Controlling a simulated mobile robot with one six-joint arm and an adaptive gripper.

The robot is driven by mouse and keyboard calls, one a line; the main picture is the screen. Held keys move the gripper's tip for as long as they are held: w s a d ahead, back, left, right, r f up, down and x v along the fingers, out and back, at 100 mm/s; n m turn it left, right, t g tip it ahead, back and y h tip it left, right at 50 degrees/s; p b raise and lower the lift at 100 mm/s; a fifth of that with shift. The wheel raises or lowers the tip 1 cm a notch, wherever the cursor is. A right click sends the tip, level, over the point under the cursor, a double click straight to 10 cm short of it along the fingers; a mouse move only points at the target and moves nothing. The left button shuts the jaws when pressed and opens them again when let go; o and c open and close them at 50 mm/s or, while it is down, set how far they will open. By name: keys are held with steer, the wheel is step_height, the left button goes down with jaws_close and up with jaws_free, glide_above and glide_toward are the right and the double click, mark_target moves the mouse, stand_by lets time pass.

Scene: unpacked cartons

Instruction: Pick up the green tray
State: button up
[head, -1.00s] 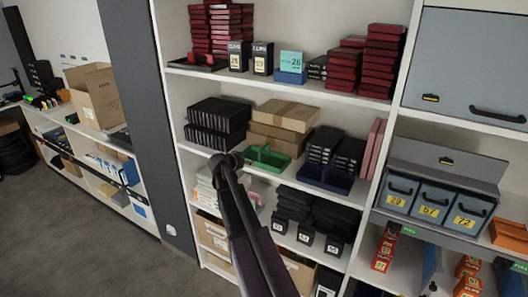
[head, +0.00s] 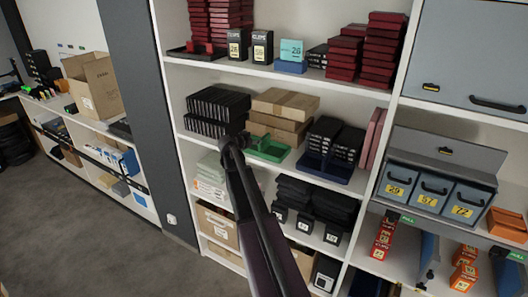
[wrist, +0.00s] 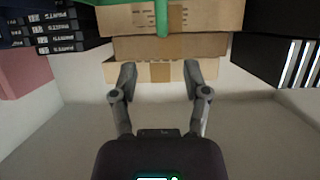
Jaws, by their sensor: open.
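The green tray (head: 270,152) sits on the middle shelf in the head view, in front of brown cartons and left of a dark blue tray. The dark end of my arm is just left of the green tray and overlaps its left side. My fingers are not clear in the head view. In the wrist view my gripper (wrist: 160,78) is open, with nothing seen between its fingertips. A narrow green strip (wrist: 162,18) at the top centre looks like part of the tray. Most of the tray is out of that view.
Brown cartons (head: 283,103) stand behind the tray and show stacked in the wrist view (wrist: 185,47). Black cases (head: 215,108) stand to the left. The dark blue tray (head: 322,172) with black boxes is close on the right. The shelf above (head: 300,78) overhangs.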

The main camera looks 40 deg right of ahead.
mark_target(264, 138)
steer(key=shift+b+x, duration=0.8)
steer(key=shift+x, duration=1.95)
steer(key=shift+w+b+x, duration=0.2)
steer(key=shift+b+x, duration=0.75)
steer(key=shift+x, duration=1.65)
jaws_close()
